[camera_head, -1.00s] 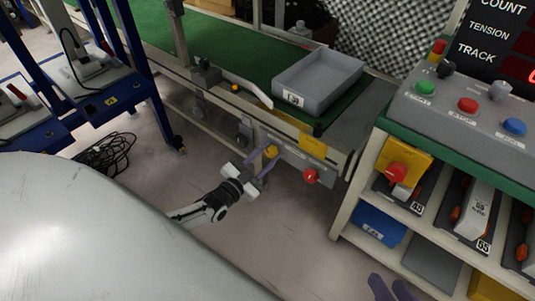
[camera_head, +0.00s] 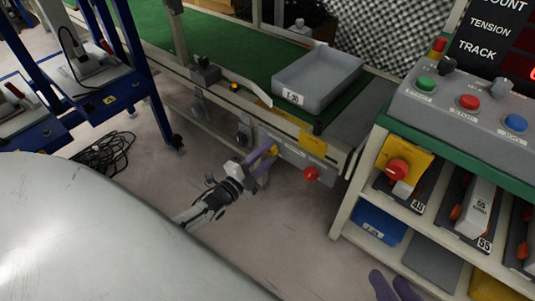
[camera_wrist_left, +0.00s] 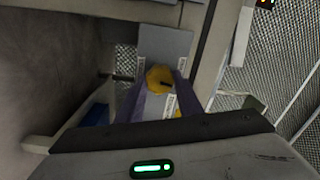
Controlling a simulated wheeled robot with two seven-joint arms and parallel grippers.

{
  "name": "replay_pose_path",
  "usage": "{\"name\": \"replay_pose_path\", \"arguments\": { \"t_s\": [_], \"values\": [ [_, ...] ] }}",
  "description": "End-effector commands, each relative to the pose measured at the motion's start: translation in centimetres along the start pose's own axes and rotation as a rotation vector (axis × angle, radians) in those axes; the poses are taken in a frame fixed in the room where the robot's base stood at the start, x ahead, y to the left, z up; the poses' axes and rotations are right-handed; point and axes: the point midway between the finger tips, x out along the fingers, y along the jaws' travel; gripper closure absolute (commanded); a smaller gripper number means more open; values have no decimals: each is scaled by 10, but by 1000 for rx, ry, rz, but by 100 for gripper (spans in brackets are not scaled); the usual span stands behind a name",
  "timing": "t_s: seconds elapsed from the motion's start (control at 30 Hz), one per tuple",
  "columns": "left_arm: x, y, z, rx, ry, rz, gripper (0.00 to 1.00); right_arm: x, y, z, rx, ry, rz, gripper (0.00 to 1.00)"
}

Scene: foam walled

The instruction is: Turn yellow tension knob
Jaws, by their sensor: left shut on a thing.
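The yellow tension knob (camera_wrist_left: 159,80) sits on a grey panel (camera_wrist_left: 165,45) on the front of the conveyor frame. In the left wrist view it is between the two purple fingers of my left gripper (camera_wrist_left: 160,98), which is shut on it. A dark mark shows on the knob's face. In the head view my left gripper (camera_head: 265,162) reaches up to the panel from below, and its fingers hide most of the knob. My right gripper (camera_head: 394,287) shows at the bottom edge as two purple fingertips held apart, with nothing visible between them.
A red knob (camera_head: 311,174) is on the same panel, right of my left gripper. A grey tray (camera_head: 318,80) rests on the green conveyor. A control console (camera_head: 465,100) and a shelf (camera_head: 350,205) stand at right. Cables (camera_head: 103,152) lie on the floor at left.

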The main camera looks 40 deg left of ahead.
Motion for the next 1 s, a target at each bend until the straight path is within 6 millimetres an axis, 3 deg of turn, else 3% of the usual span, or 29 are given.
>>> {"name": "replay_pose_path", "arguments": {
  "t_s": [0.67, 0.7, 0.77, 0.8, 1.0],
  "values": [
    [0, 0, 0, 61, 1, 1, 90, -1, -2, -3, 0, 10, -6, 69],
    [0, 0, 0, 60, 1, 1, 63, -1, -2, -3, 0, 10, -6, 69],
    [0, 0, 0, 60, 1, 1, 53, -1, -2, -3, 0, 10, -6, 69],
    [0, 0, 0, 60, 1, 1, 49, -1, -2, -3, 0, 9, -5, 69],
    [0, 0, 0, 60, 1, 1, 49, 0, -2, -1, 1, 5, -5, 69]
  ]
}}
